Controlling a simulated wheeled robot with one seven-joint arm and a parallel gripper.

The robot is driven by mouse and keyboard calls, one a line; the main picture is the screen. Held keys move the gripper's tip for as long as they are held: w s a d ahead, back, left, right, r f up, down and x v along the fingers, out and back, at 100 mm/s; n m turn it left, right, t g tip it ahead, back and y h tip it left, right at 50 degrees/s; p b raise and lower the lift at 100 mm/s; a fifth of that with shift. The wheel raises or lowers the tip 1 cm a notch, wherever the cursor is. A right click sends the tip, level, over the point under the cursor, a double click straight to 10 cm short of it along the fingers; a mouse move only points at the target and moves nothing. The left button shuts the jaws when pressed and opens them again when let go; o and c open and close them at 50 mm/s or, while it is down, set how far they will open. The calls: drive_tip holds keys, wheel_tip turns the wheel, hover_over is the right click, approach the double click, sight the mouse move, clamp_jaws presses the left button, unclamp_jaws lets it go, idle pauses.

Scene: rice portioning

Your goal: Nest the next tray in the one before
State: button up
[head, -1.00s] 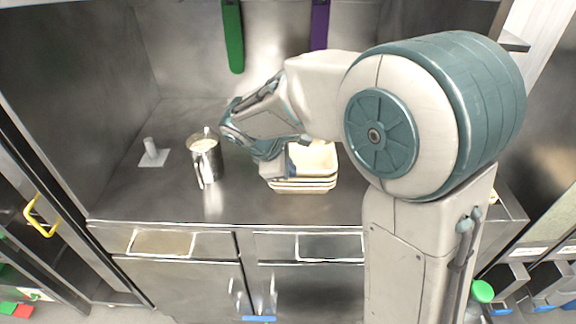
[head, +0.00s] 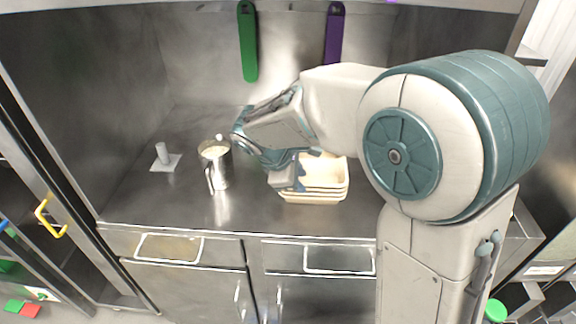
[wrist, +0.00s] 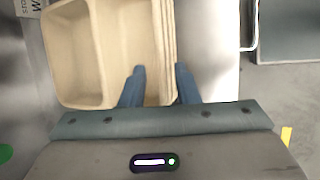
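A stack of several cream trays (head: 315,195), nested one in another, stands on the steel counter in the head view. In the wrist view the top tray (wrist: 75,55) has two compartments, with the rims of the stack along its right side. My gripper (head: 288,184) is over the front left part of the stack in the head view, hiding some of it. In the wrist view my gripper (wrist: 160,70) has its blue fingers apart. One finger is over the tray's inside and the other just outside the stacked rims. I see no firm grip on the rims.
A steel pot (head: 214,165) with white contents and a handle stands left of the stack. A small stand (head: 165,160) is farther left. Green (head: 249,45) and purple (head: 334,35) utensils hang on the back wall. The counter front is clear.

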drive_tip(key=v, duration=1.3)
drive_tip(key=shift+f, duration=0.1)
drive_tip(key=s+d+f+m+y, duration=0.2)
drive_tip(key=s+d+f+m, duration=0.2)
drive_tip(key=s+d+m, duration=0.3)
drive_tip(key=s+d+f+m+y, duration=0.2)
drive_tip(key=s+d+f+m, duration=0.2)
drive_tip(key=s+d+m, duration=0.3)
drive_tip(key=d+m, duration=0.3)
drive_tip(key=d, duration=0.2)
drive_tip(key=shift+s+g+y, duration=0.3)
drive_tip(key=shift+g, duration=0.1)
drive_tip(key=shift+f, duration=0.1)
